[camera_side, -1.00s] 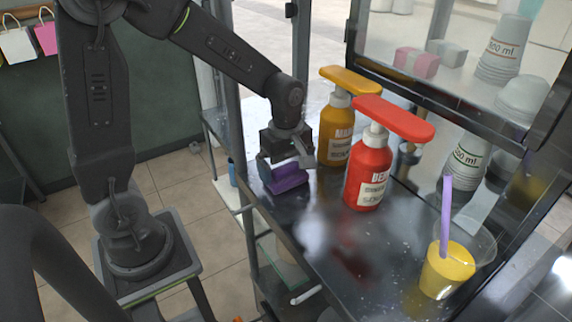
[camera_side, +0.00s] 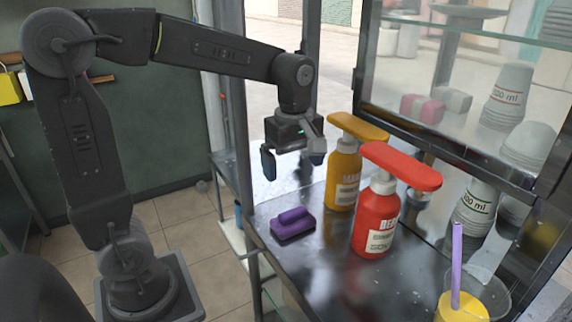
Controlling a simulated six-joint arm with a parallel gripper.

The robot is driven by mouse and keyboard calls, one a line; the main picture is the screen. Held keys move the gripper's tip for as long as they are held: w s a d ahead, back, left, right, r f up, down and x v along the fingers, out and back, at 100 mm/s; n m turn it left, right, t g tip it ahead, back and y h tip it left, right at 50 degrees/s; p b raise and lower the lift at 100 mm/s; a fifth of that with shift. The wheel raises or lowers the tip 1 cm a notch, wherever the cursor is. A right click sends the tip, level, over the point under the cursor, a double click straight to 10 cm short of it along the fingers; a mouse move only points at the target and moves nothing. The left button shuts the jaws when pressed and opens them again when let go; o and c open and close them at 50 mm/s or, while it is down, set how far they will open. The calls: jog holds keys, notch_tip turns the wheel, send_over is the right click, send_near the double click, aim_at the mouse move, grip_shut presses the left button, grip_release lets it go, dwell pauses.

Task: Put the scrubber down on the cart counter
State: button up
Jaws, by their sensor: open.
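The purple scrubber (camera_side: 293,223) lies flat on the metal cart counter (camera_side: 318,275), near its left edge, with its dark pad side down. My gripper (camera_side: 292,160) is above the scrubber, clear of it, with its fingers apart and nothing between them. The gripper points downward and its right finger is close to the yellow bottle in the picture.
A yellow pump bottle (camera_side: 343,172) and a red pump bottle (camera_side: 377,215) stand right of the scrubber. A cup of yellow drink with a purple straw (camera_side: 457,262) stands at the lower right. Stacked cups (camera_side: 476,205) stand behind glass. The counter in front of the scrubber is clear.

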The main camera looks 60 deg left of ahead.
jog(key=s+d+m+t, duration=0.3)
jog(key=s+m+t, duration=0.2)
jog(key=s+m, duration=0.7)
jog(key=m, duration=0.5)
jog(key=shift+s+d+r+m+t, duration=0.15)
jog(key=shift+s+m+t, duration=0.15)
jog(key=shift+m, duration=0.1)
jog(key=shift+c, duration=0.2)
